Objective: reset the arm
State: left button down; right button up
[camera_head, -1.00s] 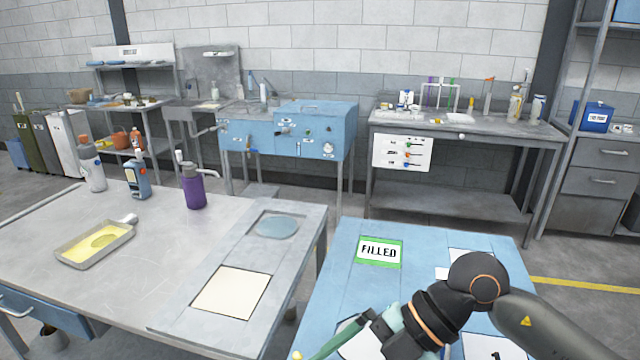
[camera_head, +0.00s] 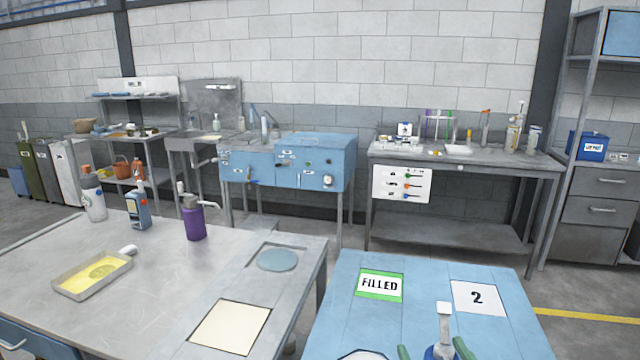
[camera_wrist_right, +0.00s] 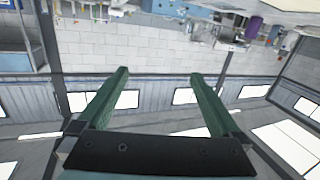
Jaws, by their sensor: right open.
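My right gripper (camera_head: 433,351) shows at the bottom edge of the head view as two green fingertips over the near part of the blue table (camera_head: 340,300). In the right wrist view its green fingers (camera_wrist_right: 160,72) are spread wide, with nothing between them. That view is upside down, with the wall beyond the fingers and windows below. The rest of my right arm is out of the head view. My left gripper is not in view.
The blue table holds a green-framed FILLED card (camera_head: 380,285) and a card marked 2 (camera_head: 478,297). The grey table at left carries a purple bottle (camera_head: 194,222), other bottles and a tray of yellow liquid (camera_head: 92,253). Workbenches line the wall behind.

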jog(key=s+d+f+g+h, duration=0.1)
jog(key=s+d+f+g, duration=0.1)
jog(key=s+f+g, duration=0.4)
jog(key=s+d+f+g+h, duration=0.1)
jog(key=s+d+f, duration=0.15)
jog(key=f, duration=0.55)
jog(key=s+f+g+y, duration=0.1)
jog(key=s+f+g, duration=0.6)
jog(key=s, duration=0.6)
jog(key=w+a+f+t+y, duration=0.1)
jog(key=w+a+f+t, duration=0.1)
jog(key=f, duration=0.3)
jog(key=w+a+f+t+y, duration=0.1)
jog(key=a+f+t, duration=0.2)
jog(key=f, duration=0.3)
jog(key=shift+w+f+n+t, duration=0.15)
jog(key=shift+w+n+t, duration=0.15)
jog(key=shift+w+n, duration=0.1)
